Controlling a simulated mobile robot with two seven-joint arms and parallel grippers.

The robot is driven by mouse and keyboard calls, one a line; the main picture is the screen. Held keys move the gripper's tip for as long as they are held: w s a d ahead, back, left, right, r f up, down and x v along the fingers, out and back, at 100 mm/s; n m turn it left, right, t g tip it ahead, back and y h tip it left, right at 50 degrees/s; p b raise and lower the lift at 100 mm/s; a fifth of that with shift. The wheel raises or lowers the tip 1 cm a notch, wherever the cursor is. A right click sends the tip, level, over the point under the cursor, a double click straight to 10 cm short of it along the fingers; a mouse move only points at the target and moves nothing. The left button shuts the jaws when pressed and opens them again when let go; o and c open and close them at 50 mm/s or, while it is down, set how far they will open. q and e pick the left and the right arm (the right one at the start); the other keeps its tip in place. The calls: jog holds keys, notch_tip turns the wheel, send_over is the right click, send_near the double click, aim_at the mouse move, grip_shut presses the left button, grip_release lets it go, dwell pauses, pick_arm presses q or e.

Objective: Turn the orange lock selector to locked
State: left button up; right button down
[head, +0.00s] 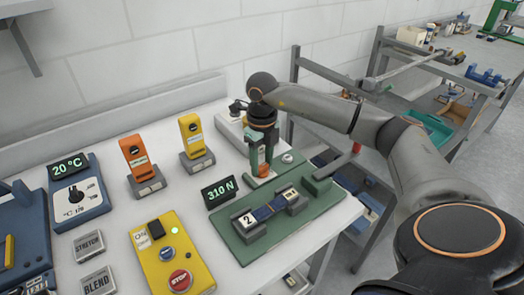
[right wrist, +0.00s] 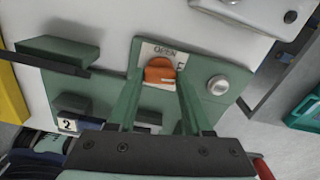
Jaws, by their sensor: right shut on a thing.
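The orange lock selector (right wrist: 160,71) sits on a white plate marked "OPEN" on the green fixture (right wrist: 112,104). Its rounded end points up toward the "OPEN" word in the right wrist view. In the head view it is a small orange patch (head: 262,168) at the back of the green fixture (head: 240,248). My right gripper (right wrist: 160,82) reaches down over the selector, with one green finger on each side, shut on it. The right gripper also shows in the head view (head: 263,158). The fingers partly hide the plate's lettering. My left gripper is in neither view.
The fixture carries a block marked "2" (head: 247,219) and dark blue pieces. A display reading 310 N (head: 219,192) stands left of it. Yellow (head: 195,140) and orange (head: 138,162) upright devices and a yellow button box (head: 172,257) stand further left. A silver knob (right wrist: 218,85) is close right of the selector.

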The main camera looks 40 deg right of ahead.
aim_at(262, 166)
jog(key=shift+r+m, duration=0.1)
jog(key=shift+m, duration=0.9)
jog(key=shift+c, duration=1.6)
grip_release()
notch_tip(262, 166, up, 12)
jog(key=shift+r, duration=0.25)
jog(key=shift+s+f, duration=0.1)
